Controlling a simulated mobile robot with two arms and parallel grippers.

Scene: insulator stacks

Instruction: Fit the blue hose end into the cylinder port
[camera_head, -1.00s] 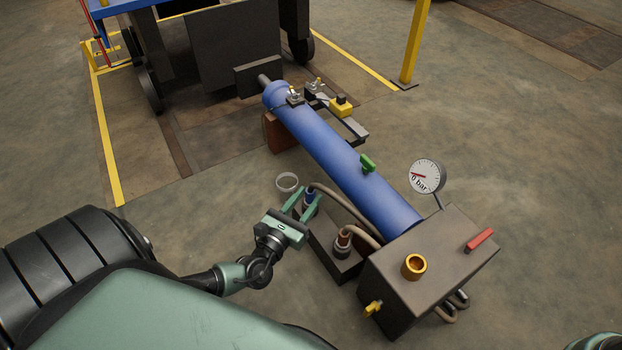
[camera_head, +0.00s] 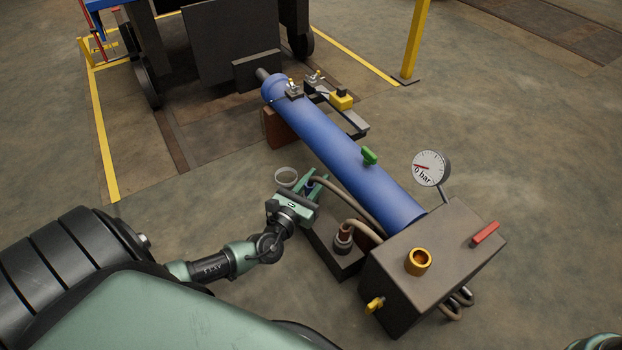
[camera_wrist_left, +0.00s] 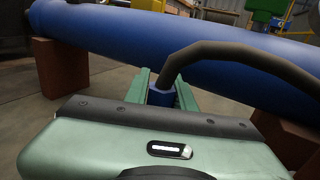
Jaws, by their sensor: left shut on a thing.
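My left gripper (camera_head: 312,186) is shut on the blue hose end (camera_head: 310,184), beside the blue cylinder. In the left wrist view the blue hose end (camera_wrist_left: 161,95) sits between the two green fingers (camera_wrist_left: 160,90), with its dark hose arching up and to the right. The long blue cylinder (camera_head: 340,160) lies across the floor; it also fills the upper part of the left wrist view (camera_wrist_left: 130,30). Two small fittings (camera_head: 292,90) sit on its far end; I cannot tell which is the port. My right gripper is not in view.
A dark box (camera_head: 430,255) with a red lever and brass fitting stands at the near end, with a gauge (camera_head: 431,168) reading 0 bar. A second hose end (camera_head: 343,240) stands in a dark holder (camera_head: 330,255). A pale ring (camera_head: 286,177) lies by the gripper.

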